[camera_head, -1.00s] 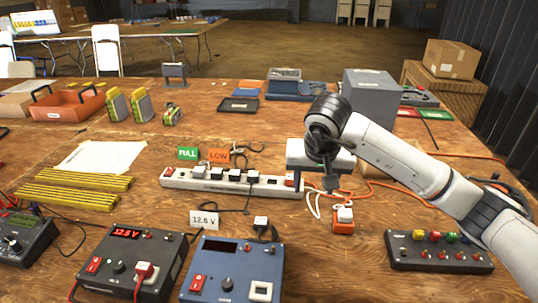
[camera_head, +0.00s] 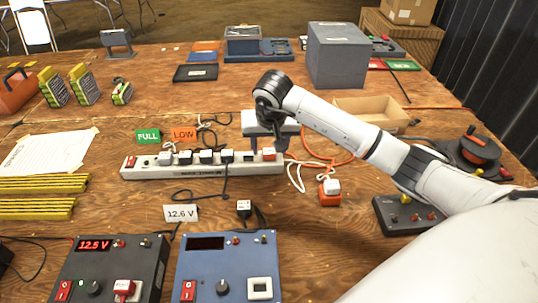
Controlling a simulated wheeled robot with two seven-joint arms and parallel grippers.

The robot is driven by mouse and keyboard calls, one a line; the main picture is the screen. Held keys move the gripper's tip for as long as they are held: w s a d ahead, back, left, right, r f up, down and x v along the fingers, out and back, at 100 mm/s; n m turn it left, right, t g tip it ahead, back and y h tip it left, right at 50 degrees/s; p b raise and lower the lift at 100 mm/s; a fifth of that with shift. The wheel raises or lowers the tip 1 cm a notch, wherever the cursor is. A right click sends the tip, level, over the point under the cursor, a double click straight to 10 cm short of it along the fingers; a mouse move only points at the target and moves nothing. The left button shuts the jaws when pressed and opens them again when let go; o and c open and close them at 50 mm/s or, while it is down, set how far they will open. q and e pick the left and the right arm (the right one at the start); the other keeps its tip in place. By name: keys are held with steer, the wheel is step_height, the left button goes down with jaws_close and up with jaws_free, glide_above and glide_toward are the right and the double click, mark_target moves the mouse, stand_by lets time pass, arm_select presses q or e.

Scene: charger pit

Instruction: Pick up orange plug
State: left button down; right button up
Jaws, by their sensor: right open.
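An orange plug (camera_head: 269,154) sits in the right end of the white power strip (camera_head: 200,171). My right gripper (camera_head: 268,144) is directly over that end of the strip, pointing down. Its dark fingers are apart, and the orange plug shows between or just beyond their tips; I cannot tell whether they touch it. Several white and dark plugs (camera_head: 206,157) fill other sockets of the strip. A separate orange block (camera_head: 329,195) with a white plug on top stands on the table to the right of the strip. My left gripper is not in view.
A green FULL sign (camera_head: 148,136) and an orange LOW sign (camera_head: 184,134) stand behind the strip. A blue device (camera_head: 228,266) and a dark 12.5 V device (camera_head: 110,266) are in front. An open cardboard box (camera_head: 372,110) and cable reel (camera_head: 478,150) lie to the right.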

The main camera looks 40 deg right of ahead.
steer(key=shift+x, duration=0.85)
steer(key=c, duration=1.2)
steer(key=shift+w, duration=0.1)
steer(key=shift+r, duration=0.15)
